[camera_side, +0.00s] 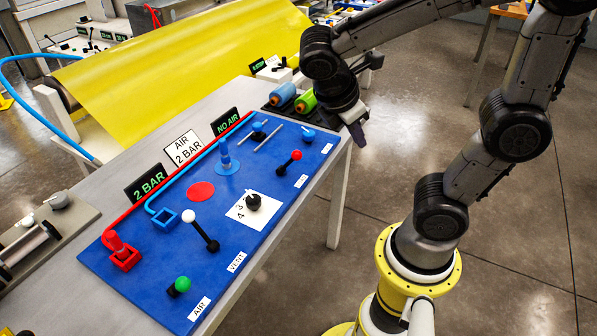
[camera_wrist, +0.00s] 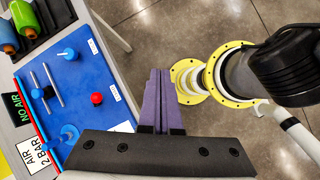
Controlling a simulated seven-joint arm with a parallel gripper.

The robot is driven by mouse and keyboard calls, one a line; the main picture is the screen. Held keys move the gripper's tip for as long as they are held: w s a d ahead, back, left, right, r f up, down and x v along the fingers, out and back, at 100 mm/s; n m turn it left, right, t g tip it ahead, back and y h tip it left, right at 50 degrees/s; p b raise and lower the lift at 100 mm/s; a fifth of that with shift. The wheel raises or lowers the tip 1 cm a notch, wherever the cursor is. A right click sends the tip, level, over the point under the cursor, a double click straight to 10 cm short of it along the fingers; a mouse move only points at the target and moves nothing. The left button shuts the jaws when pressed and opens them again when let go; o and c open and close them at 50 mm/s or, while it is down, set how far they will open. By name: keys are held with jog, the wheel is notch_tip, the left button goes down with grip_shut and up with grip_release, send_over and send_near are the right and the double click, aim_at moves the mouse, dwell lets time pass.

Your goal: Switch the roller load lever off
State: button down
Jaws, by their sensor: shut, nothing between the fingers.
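My gripper (camera_side: 358,140) has purple fingers. It hangs past the right end of the blue panel (camera_side: 150,270), apart from it, over the floor side. In the wrist view its fingers (camera_wrist: 160,75) are shut and empty. No readable label names the roller load lever. Candidates are a red-ball lever (camera_side: 291,160), also in the wrist view (camera_wrist: 97,99), a white-ball lever (camera_side: 200,228) and a green-ball lever (camera_side: 180,286). A white box with a black lever (camera_side: 276,66) stands behind the panel beside a small green-lit sign (camera_side: 258,66), too small to read.
Blue and green rollers (camera_side: 283,93) sit in a black tray by the panel's far end. A blue knob (camera_side: 308,136), a red plug (camera_side: 120,250) and a blue plug (camera_side: 226,158) stand up from the panel. A yellow sheet (camera_side: 190,55) runs behind.

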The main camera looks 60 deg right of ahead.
jog(key=w+a+f+n+h, duration=0.4)
jog(key=w+f+n+h, duration=0.45)
jog(key=n, duration=0.25)
jog(key=a+f+n+t+h, duration=0.5)
jog(key=a+f+n+t, duration=0.1)
jog(key=f+n, duration=0.4)
jog(key=shift+s+a+f+t, duration=0.2)
jog(key=shift+s+f+t, duration=0.2)
jog(key=shift+t, duration=0.2)
jog(key=shift+w+d, duration=0.1)
